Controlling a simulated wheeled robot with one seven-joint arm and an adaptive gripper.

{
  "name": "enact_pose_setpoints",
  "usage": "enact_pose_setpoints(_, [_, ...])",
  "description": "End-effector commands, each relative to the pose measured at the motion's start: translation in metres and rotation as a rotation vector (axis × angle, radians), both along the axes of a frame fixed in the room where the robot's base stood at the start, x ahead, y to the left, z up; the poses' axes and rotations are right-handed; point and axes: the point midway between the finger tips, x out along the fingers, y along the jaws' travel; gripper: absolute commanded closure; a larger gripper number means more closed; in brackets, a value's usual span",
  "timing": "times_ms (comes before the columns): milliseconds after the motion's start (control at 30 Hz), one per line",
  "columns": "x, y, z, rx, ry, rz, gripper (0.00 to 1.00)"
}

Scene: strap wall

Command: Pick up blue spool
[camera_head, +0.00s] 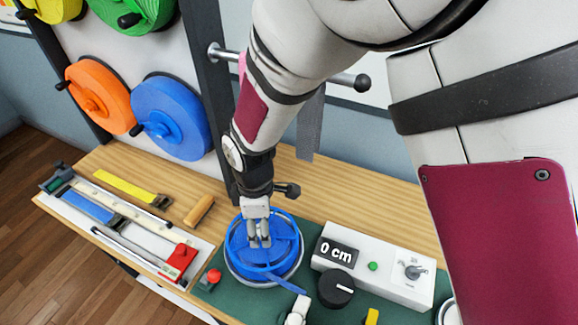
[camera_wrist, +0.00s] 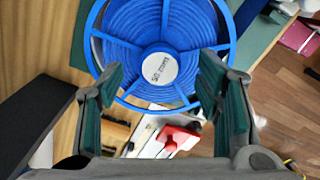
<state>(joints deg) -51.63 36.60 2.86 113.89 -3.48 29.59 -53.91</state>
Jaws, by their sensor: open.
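The blue spool (camera_head: 283,262) lies flat on a green mat at the front of the wooden bench. It has open spokes and wound blue strap, and a strap end trails toward the front right. My gripper (camera_head: 260,242) points down over the spool's middle, its fingers hiding part of it. In the wrist view the spool (camera_wrist: 125,52) fills the top middle, with a white printed hub label. There my gripper (camera_wrist: 162,70) is open, with one finger on each side of the hub in the picture. I cannot tell whether the fingers touch the spool.
A white box with a "0 cm" display (camera_head: 375,265) and a black knob (camera_head: 336,289) stand close right of the spool. A tray of tools (camera_head: 125,222) and a wooden handle (camera_head: 199,210) lie left. Another blue reel (camera_head: 172,118) and an orange reel (camera_head: 98,97) hang on the wall.

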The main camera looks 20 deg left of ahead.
Motion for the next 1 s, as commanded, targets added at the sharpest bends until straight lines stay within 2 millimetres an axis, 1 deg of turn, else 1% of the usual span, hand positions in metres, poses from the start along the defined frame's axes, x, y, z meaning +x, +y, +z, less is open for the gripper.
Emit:
enact_pose_setpoints(100, [-0.001,0.000,-0.014,-0.002,0.002,-0.001,0.41])
enact_pose_setpoints(200, [-0.001,0.000,-0.021,0.000,0.001,-0.001,0.41])
enact_pose_setpoints(467, [0.000,0.000,-0.023,0.001,0.000,-0.001,0.41])
enact_pose_setpoints(567, [0.000,0.000,-0.023,0.001,0.000,-0.001,0.61])
enact_pose_setpoints(600, [0.000,0.000,-0.023,0.000,0.000,-0.001,0.70])
enact_pose_setpoints(667, [0.000,0.000,-0.023,0.000,0.000,-0.001,0.84])
enact_pose_setpoints(700, [0.000,0.000,-0.023,0.000,0.000,-0.001,0.93])
enact_pose_setpoints(733, [0.000,0.000,-0.023,0.000,0.000,-0.001,1.00])
enact_pose_setpoints(1000, [0.000,0.000,-0.022,0.001,-0.001,0.000,1.00])
